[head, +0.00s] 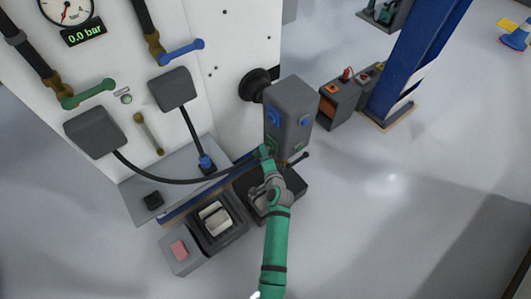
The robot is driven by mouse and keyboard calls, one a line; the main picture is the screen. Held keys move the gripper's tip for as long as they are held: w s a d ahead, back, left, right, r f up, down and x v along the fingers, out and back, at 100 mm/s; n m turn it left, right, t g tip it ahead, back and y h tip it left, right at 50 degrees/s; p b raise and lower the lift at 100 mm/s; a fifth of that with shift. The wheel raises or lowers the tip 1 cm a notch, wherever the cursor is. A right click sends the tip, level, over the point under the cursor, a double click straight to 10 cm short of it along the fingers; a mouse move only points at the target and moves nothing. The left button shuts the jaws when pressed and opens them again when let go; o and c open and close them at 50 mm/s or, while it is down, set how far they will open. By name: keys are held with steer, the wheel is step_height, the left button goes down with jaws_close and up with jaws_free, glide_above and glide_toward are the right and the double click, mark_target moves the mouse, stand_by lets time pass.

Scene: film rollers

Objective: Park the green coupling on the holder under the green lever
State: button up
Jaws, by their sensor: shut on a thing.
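The green lever (90,94) is on the white panel at the left. Below it, on the grey shelf, is a small black holder (152,200) with nothing on it. A black hose (180,181) runs from the dark box under the green lever across to my gripper (266,155). My gripper is shut on the green coupling (263,149) at the hose's end, close against the lower front of the grey block (290,105). The gripper partly hides the coupling, so I cannot tell whether it is still joined to the block's green port.
The blue lever (182,52) is right of the green one; a blue coupling (206,163) stands on the shelf below it. A tray with white rollers (215,217) and a pink-topped box (180,249) stand before the shelf. A blue post (415,60) stands right.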

mark_target(256, 157)
steer(key=shift+s+a, duration=0.55)
steer(key=shift+a, duration=0.25)
steer(key=shift+s+a, duration=0.55)
steer(key=shift+a, duration=0.25)
stand_by(0.3)
steer(key=s+a+r+m+g+y, duration=0.2)
steer(key=s+a+r+m+y, duration=0.3)
steer(key=a, duration=0.8)
steer(key=s+a+r+m+g+y, duration=0.15)
steer(key=s+a, duration=0.45)
steer(key=a, duration=0.7)
steer(key=s+a+r+m+g+y, duration=0.2)
steer(key=s+a+r+m+g, duration=0.3)
steer(key=a, duration=0.8)
steer(key=shift+s+a+f+n+t, duration=0.15)
steer(key=shift+f+t, duration=0.25)
steer(key=shift+f, duration=1.25)
steer(key=shift+s+d+f+n+t, duration=0.15)
steer(key=shift+f+t, duration=0.2)
steer(key=shift+f, duration=1.3)
steer(key=shift+s+a+f+n+t, duration=0.15)
steer(key=shift+f+t, duration=0.25)
steer(key=shift+f, duration=1.25)
steer(key=shift+w+f, duration=0.1)
steer(key=shift+f, duration=0.45)
steer(key=o, duration=1.2)
steer(key=shift+o, duration=0.2)
